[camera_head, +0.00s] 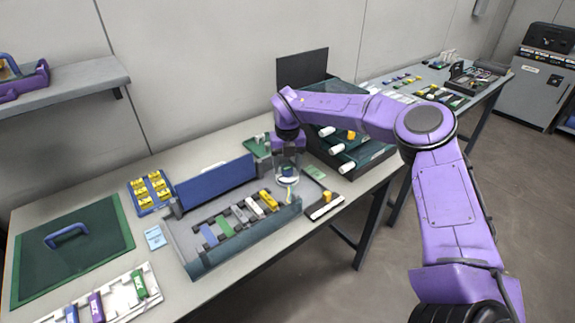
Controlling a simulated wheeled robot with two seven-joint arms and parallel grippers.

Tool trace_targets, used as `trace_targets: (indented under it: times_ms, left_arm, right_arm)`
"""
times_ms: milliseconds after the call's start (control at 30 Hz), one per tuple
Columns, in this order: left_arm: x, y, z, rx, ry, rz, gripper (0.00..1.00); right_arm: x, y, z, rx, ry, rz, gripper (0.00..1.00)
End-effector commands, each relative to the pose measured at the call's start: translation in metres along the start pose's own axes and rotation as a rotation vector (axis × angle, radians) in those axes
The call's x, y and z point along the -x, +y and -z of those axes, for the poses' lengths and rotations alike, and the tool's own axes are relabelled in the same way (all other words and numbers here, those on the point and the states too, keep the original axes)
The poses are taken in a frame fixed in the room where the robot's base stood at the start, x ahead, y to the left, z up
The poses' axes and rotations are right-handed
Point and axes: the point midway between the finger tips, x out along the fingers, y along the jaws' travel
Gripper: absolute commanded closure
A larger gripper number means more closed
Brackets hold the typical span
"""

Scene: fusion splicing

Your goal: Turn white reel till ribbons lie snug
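My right arm comes in from the right and bends down over the table. Its gripper (288,160) points down at the right end of the blue-walled tray (208,180). Just below it is a small round white piece, probably the white reel (288,172). Blue and yellow strands that may be the ribbons (291,187) show right under it. The fingers are small and merge with the reel, so I cannot tell whether they are open, shut or touching it. How snugly the ribbons lie is too small to tell. My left gripper is not in view.
The tray holds a row of coloured blocks (240,214). A blue rack of yellow pieces (151,192) and a green mat (72,250) with a blue handle lie left. A dark rack with white rolls (347,167) stands right of the gripper. A white holder (110,297) is at front left.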

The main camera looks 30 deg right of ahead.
Motion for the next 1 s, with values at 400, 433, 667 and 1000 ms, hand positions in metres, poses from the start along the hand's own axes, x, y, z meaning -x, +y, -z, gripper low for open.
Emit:
trace_targets:
  times_ms: [400, 433, 667, 1000]
  left_arm:
    - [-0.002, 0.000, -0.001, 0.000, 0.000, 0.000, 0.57]
    - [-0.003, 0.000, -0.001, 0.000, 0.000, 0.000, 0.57]
    - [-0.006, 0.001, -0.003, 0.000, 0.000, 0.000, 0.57]
    - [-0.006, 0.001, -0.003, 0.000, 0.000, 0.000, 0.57]
  right_arm:
    - [0.013, 0.001, 0.000, 0.002, 0.001, 0.000, 0.37]
    - [0.019, 0.001, 0.000, 0.002, 0.000, -0.001, 0.37]
    - [0.074, 0.001, 0.000, 0.001, -0.001, 0.000, 0.37]
    - [0.105, 0.000, 0.000, 0.001, 0.003, 0.001, 0.37]
